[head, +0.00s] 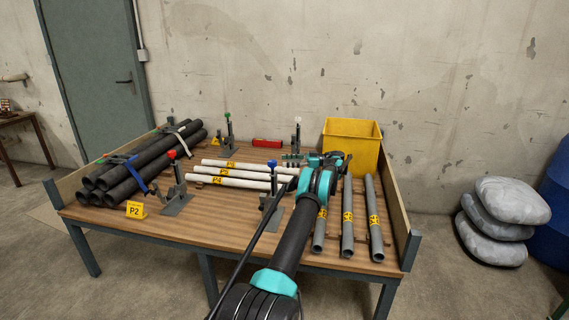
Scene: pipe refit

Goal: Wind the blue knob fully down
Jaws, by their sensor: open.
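The blue knob (272,163) tops a dark upright screw stand (271,195) near the middle front of the table. Its lower part and base are partly hidden by my arm. My arm reaches up from the bottom of the head view, and its wrist is over the table to the right of the blue knob. Contact cannot be made out clearly.
Similar stands have red (172,154), green (227,115) and white (297,120) knobs. Black pipes (150,165) lie left, white pipes (225,181) centre, grey pipes (347,220) right. A yellow bin (352,145) stands at the back right. The front left tabletop is mostly clear.

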